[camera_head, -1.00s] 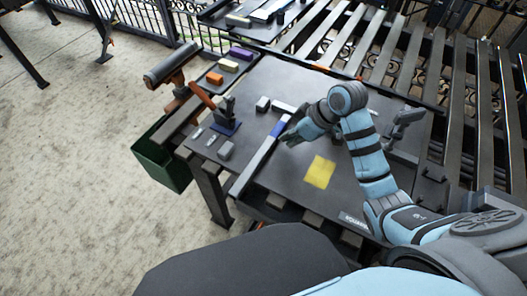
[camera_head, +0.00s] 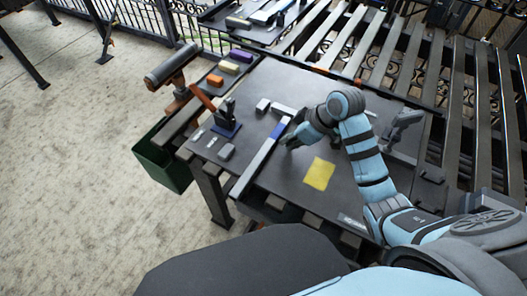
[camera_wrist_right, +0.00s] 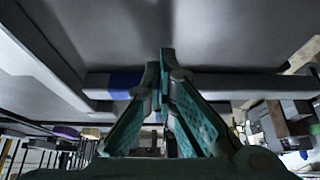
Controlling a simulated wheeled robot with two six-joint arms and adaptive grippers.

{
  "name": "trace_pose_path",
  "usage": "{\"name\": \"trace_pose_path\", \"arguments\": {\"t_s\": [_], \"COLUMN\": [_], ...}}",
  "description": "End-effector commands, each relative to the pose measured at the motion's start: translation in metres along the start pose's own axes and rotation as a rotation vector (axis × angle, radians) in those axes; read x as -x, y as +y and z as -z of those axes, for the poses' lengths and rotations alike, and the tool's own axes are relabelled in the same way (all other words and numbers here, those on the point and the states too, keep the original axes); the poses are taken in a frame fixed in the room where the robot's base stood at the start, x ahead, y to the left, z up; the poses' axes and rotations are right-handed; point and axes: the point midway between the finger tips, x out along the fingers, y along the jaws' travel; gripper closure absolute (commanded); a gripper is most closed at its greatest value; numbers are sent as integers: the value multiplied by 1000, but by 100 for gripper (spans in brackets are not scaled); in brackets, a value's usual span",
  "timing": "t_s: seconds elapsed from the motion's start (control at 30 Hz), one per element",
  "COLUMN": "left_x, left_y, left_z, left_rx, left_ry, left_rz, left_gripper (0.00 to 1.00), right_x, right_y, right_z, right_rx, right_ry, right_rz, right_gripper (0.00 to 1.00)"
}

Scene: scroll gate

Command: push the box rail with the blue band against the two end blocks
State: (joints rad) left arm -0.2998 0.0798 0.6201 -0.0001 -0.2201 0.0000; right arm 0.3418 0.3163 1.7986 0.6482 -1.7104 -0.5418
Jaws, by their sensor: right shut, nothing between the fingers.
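The box rail (camera_head: 252,167) is a long grey bar lying aslant on the dark table, its blue band (camera_head: 279,129) near the far end. In the right wrist view the rail (camera_wrist_right: 222,83) runs across the picture, with the blue band (camera_wrist_right: 125,81) just left of my fingers. Two small grey end blocks, one far (camera_head: 262,106) and one near (camera_head: 226,152), sit left of the rail, with table showing between the near one and the rail. My right gripper (camera_head: 286,143) is shut and empty, beside the rail's right side near the band. I cannot tell whether it touches. My left gripper is not in view.
A yellow square (camera_head: 319,173) marks the table right of the rail. A black tool on a blue base (camera_head: 226,122) stands to the left. A green bin (camera_head: 163,163) hangs beyond the left edge.

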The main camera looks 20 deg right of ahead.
Motion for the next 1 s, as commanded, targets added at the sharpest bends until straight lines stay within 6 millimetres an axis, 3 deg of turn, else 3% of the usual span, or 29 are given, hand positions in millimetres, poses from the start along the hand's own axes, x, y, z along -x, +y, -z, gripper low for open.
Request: {"name": "trace_pose_path", "arguments": {"t_s": [0.53,1.0], "left_x": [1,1], "left_y": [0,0], "left_z": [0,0], "left_rx": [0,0], "left_ry": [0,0], "left_rz": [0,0], "left_gripper": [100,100], "right_x": [0,-8], "right_y": [0,0], "right_z": [0,14], "right_rx": [0,-2], "right_ry": [0,2], "right_rz": [0,-1], "right_gripper": [100,100]}}
